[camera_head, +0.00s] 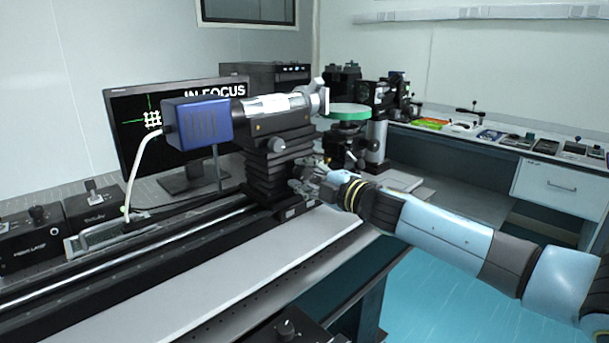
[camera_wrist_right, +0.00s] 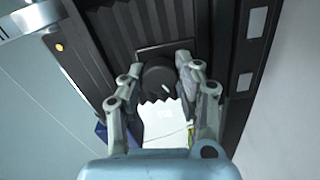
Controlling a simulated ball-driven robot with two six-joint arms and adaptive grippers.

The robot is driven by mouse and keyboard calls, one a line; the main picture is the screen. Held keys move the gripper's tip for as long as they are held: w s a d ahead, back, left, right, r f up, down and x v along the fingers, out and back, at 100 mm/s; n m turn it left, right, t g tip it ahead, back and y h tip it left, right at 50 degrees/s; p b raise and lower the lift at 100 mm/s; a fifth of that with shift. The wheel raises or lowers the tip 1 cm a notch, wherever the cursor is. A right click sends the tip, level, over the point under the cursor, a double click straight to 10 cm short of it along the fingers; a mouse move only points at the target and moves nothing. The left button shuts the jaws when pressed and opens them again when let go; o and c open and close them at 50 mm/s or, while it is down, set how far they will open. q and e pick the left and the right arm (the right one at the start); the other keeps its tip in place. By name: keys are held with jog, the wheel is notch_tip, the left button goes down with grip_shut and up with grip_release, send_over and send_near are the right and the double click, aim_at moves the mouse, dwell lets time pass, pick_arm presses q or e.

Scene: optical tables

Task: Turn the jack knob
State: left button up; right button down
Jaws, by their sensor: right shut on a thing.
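The lab jack (camera_head: 268,163) is a black bellows-sided stage under the blue-ended camera (camera_head: 198,122) and its lens tube. In the right wrist view the jack's round black knob (camera_wrist_right: 157,76) has a white index mark and lies between my right fingers. My right gripper (camera_head: 305,177) reaches the jack's right side in the head view and is shut on the knob; it also shows in the wrist view (camera_wrist_right: 162,75). The knob is hidden by the gripper in the head view. My left gripper is not in view.
A monitor (camera_head: 125,110) behind the camera shows a white grid pattern and the words IN FOCUS. The jack stands on a black rail (camera_head: 150,240). A green-topped round stage (camera_head: 349,112) stands behind my right gripper. A white cable hangs from the camera.

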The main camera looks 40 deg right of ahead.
jog(key=c, duration=0.9)
grip_release()
jog(key=shift+c, duration=0.2)
